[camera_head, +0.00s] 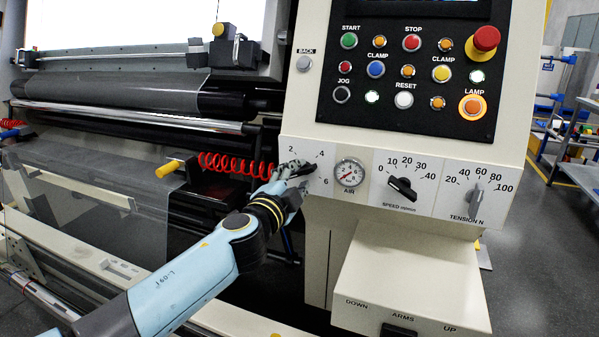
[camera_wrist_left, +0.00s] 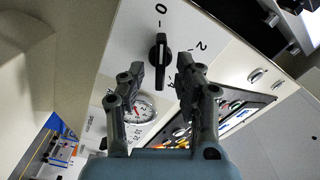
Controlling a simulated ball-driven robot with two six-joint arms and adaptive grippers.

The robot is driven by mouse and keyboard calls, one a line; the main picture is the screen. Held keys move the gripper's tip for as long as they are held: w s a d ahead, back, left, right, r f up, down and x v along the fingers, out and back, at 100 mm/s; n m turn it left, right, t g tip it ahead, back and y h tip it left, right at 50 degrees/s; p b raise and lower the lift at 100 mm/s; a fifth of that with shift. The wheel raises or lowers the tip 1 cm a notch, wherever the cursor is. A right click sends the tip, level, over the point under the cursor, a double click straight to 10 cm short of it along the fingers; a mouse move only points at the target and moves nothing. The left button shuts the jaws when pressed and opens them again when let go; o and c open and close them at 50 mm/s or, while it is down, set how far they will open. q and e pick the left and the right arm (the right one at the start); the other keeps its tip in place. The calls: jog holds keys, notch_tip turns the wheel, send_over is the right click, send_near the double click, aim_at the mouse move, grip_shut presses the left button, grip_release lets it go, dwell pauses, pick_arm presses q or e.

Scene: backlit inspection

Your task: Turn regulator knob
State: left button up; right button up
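The black regulator knob (camera_wrist_left: 159,62) shows in the left wrist view on a white panel with a printed scale, its bar running lengthwise toward the 0 mark. My left gripper (camera_wrist_left: 160,74) is open, with one finger on each side of the knob and a visible gap on both sides. In the head view my left gripper (camera_head: 298,170) is at the panel beside the air gauge (camera_head: 349,173) and hides the knob, leaving marks 2, 4 and 6 visible around it. My right gripper is not in view.
The speed knob (camera_head: 402,188) and tension knob (camera_head: 475,200) sit right of the gauge. The button panel (camera_head: 411,110) with its red mushroom button (camera_head: 486,38) is above. A red coiled hose (camera_head: 235,164) hangs left of my gripper. A beige box (camera_head: 412,280) juts out below.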

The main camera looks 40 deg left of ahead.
pick_arm(q)
jog(key=shift+x, duration=0.8)
grip_shut()
jog(key=shift+f+n+b, duration=0.1)
jog(key=shift+n+b, duration=0.3)
jog(key=shift+b, duration=0.1)
grip_release()
